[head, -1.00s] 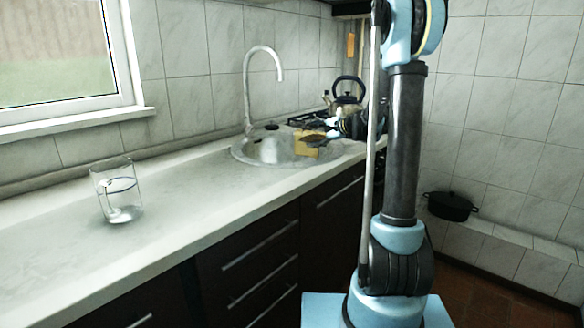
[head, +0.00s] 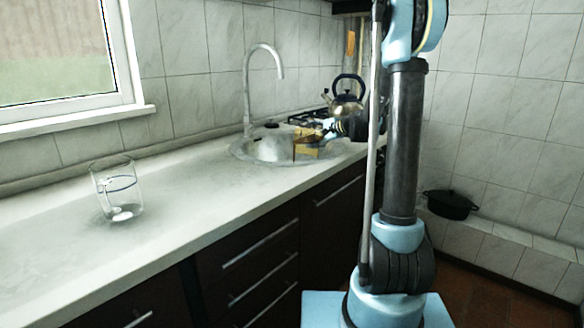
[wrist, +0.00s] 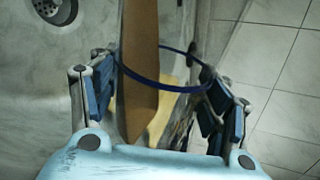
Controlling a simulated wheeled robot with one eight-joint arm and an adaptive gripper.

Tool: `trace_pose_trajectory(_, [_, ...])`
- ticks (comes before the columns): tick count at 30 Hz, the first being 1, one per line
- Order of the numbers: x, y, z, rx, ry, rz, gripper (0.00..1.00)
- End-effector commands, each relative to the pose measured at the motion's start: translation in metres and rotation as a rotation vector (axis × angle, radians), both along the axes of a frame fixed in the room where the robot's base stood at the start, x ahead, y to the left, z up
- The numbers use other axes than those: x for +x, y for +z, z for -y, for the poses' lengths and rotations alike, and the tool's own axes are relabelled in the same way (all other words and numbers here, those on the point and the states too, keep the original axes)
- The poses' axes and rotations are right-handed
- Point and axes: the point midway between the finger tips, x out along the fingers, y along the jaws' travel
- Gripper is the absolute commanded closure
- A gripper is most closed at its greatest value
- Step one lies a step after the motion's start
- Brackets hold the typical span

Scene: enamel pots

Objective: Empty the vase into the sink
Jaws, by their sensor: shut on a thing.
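My gripper (wrist: 160,72) has its fingers on either side of a clear vessel, apparently the vase (wrist: 182,89), whose blue ring shows best. It is shut on it. A flat brown piece (wrist: 140,70) runs through the ring, seemingly inside the vase, with its far end out over the sink. In the head view my gripper (head: 325,137) is small and partly behind my arm, at the right side of the sink (head: 262,155). The brown piece (head: 306,138) points left over the basin there. The clear vase walls and any liquid cannot be made out.
A yellow block (head: 305,152) lies at the sink's right edge below my gripper. The tall faucet (head: 247,95) stands behind the sink. A clear glass mug (head: 118,190) stands on the counter at left. A kettle (head: 346,105) stands behind my gripper.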

Motion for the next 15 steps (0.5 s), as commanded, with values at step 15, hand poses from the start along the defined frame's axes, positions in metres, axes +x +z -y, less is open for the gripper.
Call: trace_pose_trajectory(15, [-0.0040, -0.0051, -0.0036, -0.039, 0.000, 0.041, 0.74])
